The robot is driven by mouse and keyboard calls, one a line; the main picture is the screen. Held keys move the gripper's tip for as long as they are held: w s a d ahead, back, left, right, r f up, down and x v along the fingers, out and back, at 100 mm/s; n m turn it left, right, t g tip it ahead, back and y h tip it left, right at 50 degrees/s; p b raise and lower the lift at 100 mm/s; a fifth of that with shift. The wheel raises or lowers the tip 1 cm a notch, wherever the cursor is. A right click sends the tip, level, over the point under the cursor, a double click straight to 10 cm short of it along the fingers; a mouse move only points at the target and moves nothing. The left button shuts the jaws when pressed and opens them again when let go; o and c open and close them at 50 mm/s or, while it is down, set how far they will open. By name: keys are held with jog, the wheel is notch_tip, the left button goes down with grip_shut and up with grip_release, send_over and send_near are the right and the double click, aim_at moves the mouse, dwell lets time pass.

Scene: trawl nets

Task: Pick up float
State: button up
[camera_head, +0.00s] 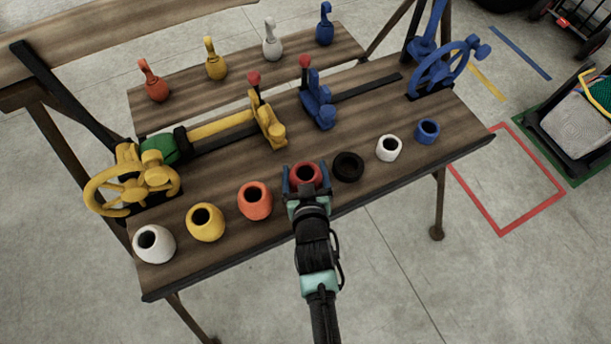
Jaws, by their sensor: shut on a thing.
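A row of ring-shaped floats with dark holes sits along the front of the wooden bench. From left to right they are a white float (154,244), a yellow float (206,222), an orange float (255,201), a red float (306,174), a black float (347,167), a small white float (389,148) and a blue float (428,131). My gripper (306,178) is around the red float, one blue finger on each side, and shut on it. The gripper hides the float's lower front, so I cannot tell whether it touches the bench.
The wooden bench (400,183) carries a yellow handwheel (132,182), a blue handwheel (447,68), a yellow clamp (268,125) and a blue clamp (318,103). Several bottle-like floats, such as the orange one (155,87), stand on the rear shelf. A red floor square (500,233) lies right.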

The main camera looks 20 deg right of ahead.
jog(key=shift+r, duration=0.1)
notch_tip(320, 180, up, 10)
jog(key=shift+f+p, duration=0.1)
jog(key=shift+p, duration=0.55)
dwell(0.4)
